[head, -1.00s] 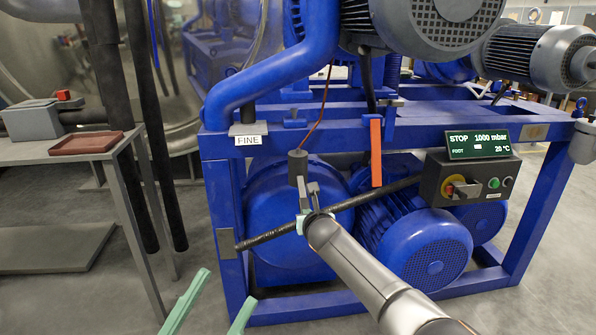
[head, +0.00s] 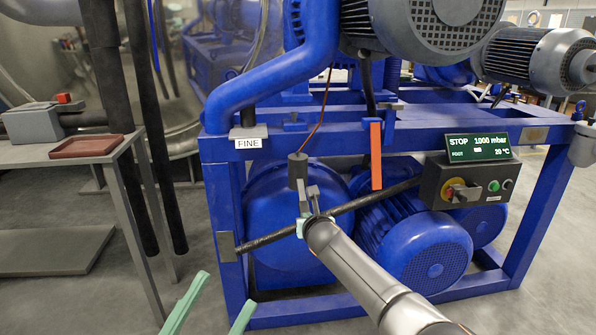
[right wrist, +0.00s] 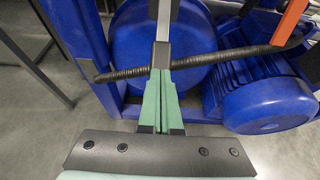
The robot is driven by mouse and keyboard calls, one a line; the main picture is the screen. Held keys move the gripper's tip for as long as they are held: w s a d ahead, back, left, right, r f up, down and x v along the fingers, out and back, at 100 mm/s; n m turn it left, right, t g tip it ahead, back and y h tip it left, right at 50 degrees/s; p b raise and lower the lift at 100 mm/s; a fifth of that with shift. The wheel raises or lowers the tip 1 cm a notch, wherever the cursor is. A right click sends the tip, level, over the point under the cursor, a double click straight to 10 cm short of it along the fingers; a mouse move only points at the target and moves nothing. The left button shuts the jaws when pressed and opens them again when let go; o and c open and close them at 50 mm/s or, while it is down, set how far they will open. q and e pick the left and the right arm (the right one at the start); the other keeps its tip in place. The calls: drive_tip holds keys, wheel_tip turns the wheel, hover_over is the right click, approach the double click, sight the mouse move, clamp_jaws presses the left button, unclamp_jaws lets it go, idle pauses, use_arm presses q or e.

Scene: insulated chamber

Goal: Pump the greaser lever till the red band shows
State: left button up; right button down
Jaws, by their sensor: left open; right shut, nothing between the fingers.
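The greaser appears as a dark cylinder (head: 297,168) with a thin copper line rising from its top, in front of the blue frame. A grey lever (head: 314,196) hangs below it; a grey bar (right wrist: 163,22) of it enters the right wrist view from the top. My right gripper (head: 309,219), with green fingers, is just below the lever's lower end. In the right wrist view the right gripper (right wrist: 162,74) is shut with nothing between the fingers; whether its tips touch the lever I cannot tell. My left gripper (head: 228,289) is open and empty at the lower left. I see no red band on the greaser.
A dark ribbed hose (head: 270,236) runs across behind my right gripper. An orange-red bar (head: 376,156) hangs right of the greaser. A control box (head: 464,180) sits further right, its display reading STOP. A red tray (head: 86,146) lies on a grey table at left.

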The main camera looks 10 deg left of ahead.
drive_tip(key=shift+s+d+r+p, duration=0.15)
drive_tip(key=shift+r+p, duration=0.65)
drive_tip(key=shift+p, duration=0.6)
use_arm(q)
drive_tip(key=shift+w+a+f+n+g+y+p, duration=0.55)
drive_tip(key=shift+w+f+n+g+y, duration=1.1)
drive_tip(key=shift+f, duration=3.25)
drive_tip(key=shift+w+a+f+n+g+y+p, duration=0.35)
drive_tip(key=shift+w+f+n+g+y+p, duration=0.4)
drive_tip(key=shift+f+n+g+y, duration=2.85)
drive_tip(key=s+f+m+g+p, duration=0.2)
drive_tip(key=s+f+p, duration=0.3)
drive_tip(key=f, duration=0.8)
drive_tip(key=shift+s+d+f+g, duration=0.3)
drive_tip(key=shift+s+d+g, duration=0.05)
drive_tip(key=shift+s, duration=0.7)
use_arm(e)
approach(309, 207)
drive_tip(key=shift+w+a+r, duration=0.9)
drive_tip(key=shift+r, duration=0.25)
